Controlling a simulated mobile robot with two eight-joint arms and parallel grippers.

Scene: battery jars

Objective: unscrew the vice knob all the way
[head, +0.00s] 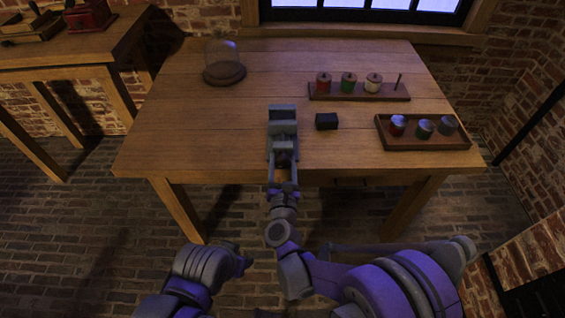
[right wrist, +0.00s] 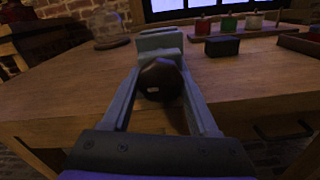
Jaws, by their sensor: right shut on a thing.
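The grey vice (head: 283,122) stands at the front edge of the wooden table in the head view; its top also shows in the right wrist view (right wrist: 158,42). Its dark round knob (right wrist: 160,80) faces me in the right wrist view. My right gripper (head: 283,158) reaches straight in from the front, its two fingers on either side of the knob and shut on it. In the head view the fingers and wrist mostly hide the knob. My left arm is low in the head view, its gripper end (head: 243,263) dark and away from the table, jaws unclear.
A small black block (head: 326,121) lies just right of the vice. A tray (head: 424,145) with several jars and a rack (head: 359,94) with coloured jars and a peg stand at the right. A glass dome (head: 224,60) stands back left. The table's left front is clear.

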